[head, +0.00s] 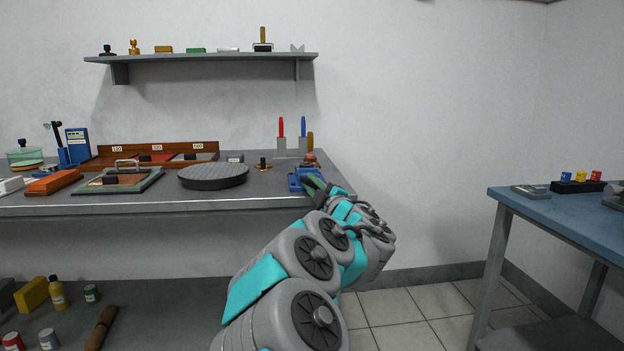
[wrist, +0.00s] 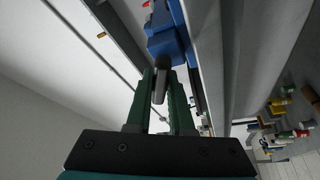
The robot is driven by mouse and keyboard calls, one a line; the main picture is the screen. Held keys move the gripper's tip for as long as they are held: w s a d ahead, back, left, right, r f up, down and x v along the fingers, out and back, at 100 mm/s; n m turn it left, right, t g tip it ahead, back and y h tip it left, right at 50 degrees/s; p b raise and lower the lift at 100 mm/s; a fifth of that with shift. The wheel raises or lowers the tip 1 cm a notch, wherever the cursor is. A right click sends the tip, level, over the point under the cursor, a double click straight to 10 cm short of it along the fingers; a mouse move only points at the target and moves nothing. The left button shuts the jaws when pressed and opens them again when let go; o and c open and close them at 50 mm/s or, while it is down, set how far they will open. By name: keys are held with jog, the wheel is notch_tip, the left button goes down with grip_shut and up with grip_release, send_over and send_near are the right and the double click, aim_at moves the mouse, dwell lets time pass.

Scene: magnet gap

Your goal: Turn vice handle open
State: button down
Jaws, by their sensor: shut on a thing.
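The small blue vice (head: 296,182) sits at the right end of the grey workbench. A round brown-red item (head: 310,159) shows just above it; I cannot tell whether it rests on the vice. In the wrist view the blue vice body (wrist: 166,42) is straight ahead of the fingers. Its grey handle (wrist: 159,86) points back between the two dark green fingers. My gripper (head: 316,184) is at the vice's right side, shut on the handle, and shows large in the wrist view (wrist: 163,78). My arm hides the handle in the head view.
The workbench (head: 120,209) holds a round dark disc (head: 213,176), a framed plate with a handle (head: 118,180) and an orange block (head: 54,182). Red and blue upright tools (head: 281,128) stand behind the vice. A blue table (head: 560,208) is at right, with open floor between.

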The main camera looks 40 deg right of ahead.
jog(key=n+g, duration=0.1)
jog(key=n, duration=0.2)
jog(key=n+y, duration=0.1)
jog(key=n, duration=0.1)
jog(key=shift+n+g+p, duration=0.3)
jog(key=shift+n+g, duration=0.1)
dwell(0.3)
jog(key=c, duration=0.8)
grip_release()
jog(key=shift+a, duration=0.1)
jog(key=shift+s, duration=0.1)
jog(key=s+a, duration=0.1)
jog(key=s, duration=0.6)
jog(key=shift+s+b, duration=0.2)
jog(key=shift+b, duration=0.15)
